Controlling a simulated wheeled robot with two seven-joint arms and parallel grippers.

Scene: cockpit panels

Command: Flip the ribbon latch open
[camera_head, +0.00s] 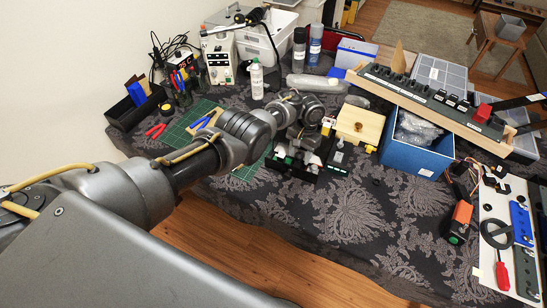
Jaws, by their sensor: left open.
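My left arm reaches in from the left across the table, and its left gripper (300,142) points down. It is open, over a small black unit (292,168) with green and white parts. The wrist hides part of that unit, and I cannot tell whether the fingers touch it. A black box with green parts (340,158) stands just to the right of the gripper. I cannot make out the ribbon latch; it is too small or hidden behind the gripper. My right gripper is not in view.
A wooden box (359,126) and a blue bin (408,150) stand to the right. A long switch panel (430,100) lies behind. A bottle (257,80) stands behind the wrist. The patterned cloth (345,215) in front is mostly clear. A white panel (500,225) lies at right.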

